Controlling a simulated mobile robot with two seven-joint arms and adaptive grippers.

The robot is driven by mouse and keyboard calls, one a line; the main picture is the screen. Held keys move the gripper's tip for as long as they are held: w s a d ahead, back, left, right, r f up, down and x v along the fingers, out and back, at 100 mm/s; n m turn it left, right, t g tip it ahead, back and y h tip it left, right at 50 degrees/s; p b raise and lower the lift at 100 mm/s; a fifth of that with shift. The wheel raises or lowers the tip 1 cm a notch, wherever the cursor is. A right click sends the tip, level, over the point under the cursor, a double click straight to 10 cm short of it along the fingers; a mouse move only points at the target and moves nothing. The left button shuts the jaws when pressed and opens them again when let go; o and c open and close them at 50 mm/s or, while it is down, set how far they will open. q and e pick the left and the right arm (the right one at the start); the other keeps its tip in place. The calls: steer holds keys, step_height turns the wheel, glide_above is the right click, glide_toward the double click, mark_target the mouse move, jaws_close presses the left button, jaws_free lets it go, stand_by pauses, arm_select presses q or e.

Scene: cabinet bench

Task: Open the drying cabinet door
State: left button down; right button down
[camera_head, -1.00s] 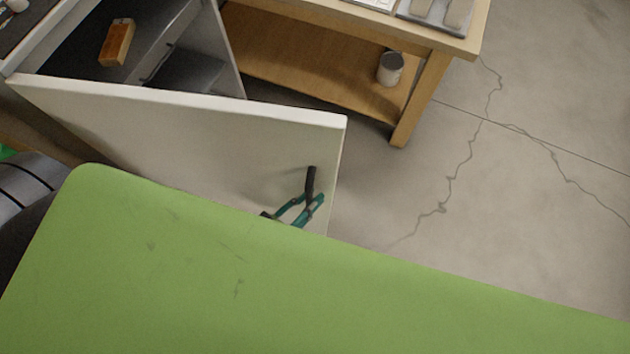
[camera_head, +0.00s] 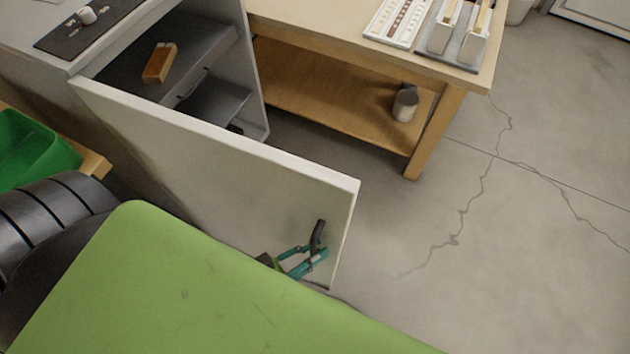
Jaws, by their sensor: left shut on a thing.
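The drying cabinet door (camera_head: 220,150) is a white panel standing wide open, swung out from the cabinet (camera_head: 160,25) at the upper left. Its dark handle (camera_head: 320,234) is near the free edge. My left gripper (camera_head: 315,250), with teal fingers, is shut on the handle. My green body part covers the lower left and hides much of the left arm. Inside the cabinet are dark shelves (camera_head: 215,50) with a wooden block (camera_head: 160,63) on the upper one. My right gripper is not in view.
A wooden bench (camera_head: 350,40) stands to the right of the cabinet, with a tin (camera_head: 405,103) on its lower shelf and a white tray (camera_head: 398,22) on top. A green bin (camera_head: 35,150) is at the left. The cracked concrete floor (camera_head: 560,240) at the right is clear.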

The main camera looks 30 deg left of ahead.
arm_select(q)
steer(key=c, duration=1.3)
jaws_free()
steer(key=v, duration=1.2)
